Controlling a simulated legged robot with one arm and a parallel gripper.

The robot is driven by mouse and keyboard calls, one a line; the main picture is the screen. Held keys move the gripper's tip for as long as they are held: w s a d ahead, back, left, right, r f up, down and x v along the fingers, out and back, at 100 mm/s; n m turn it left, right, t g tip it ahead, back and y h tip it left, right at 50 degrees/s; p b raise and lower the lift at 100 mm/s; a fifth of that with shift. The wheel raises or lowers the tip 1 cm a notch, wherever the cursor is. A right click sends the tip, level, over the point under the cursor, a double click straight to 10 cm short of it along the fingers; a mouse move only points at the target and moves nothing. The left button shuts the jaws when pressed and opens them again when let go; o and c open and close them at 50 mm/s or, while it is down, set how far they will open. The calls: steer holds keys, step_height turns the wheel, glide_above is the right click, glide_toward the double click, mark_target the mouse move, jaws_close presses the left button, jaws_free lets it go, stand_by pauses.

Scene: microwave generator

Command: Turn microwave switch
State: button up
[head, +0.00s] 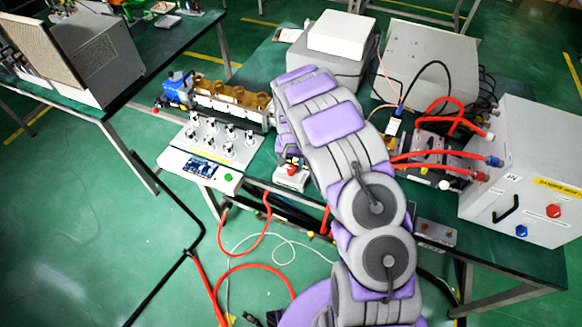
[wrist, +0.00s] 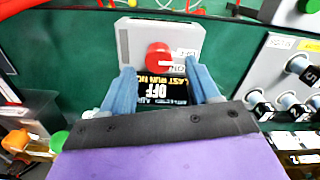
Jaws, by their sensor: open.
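The microwave switch is a red round knob (wrist: 159,57) on a small light-grey box (wrist: 190,36) in the wrist view. A white bar mark and lettering show on or by the knob. A dark label below it reads "OFF" and is partly covered by my fingers. My gripper (wrist: 160,72) is open, with one blue-grey finger on each side of the knob's lower part. A gap shows between each finger and the knob; the depth is unclear. In the head view the small box with its red knob (head: 292,170) stands at the table's front edge, and my arm hides most of my gripper.
A white panel with several knobs (head: 212,150) stands left of the switch box. A large grey cabinet (head: 530,170) with red cables is at the right. A white box (head: 340,33) sits at the back. Loose red hoses (head: 250,268) lie on the green floor.

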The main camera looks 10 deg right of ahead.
mark_target(291, 171)
steer(key=shift+f, duration=1.45)
steer(key=c, duration=1)
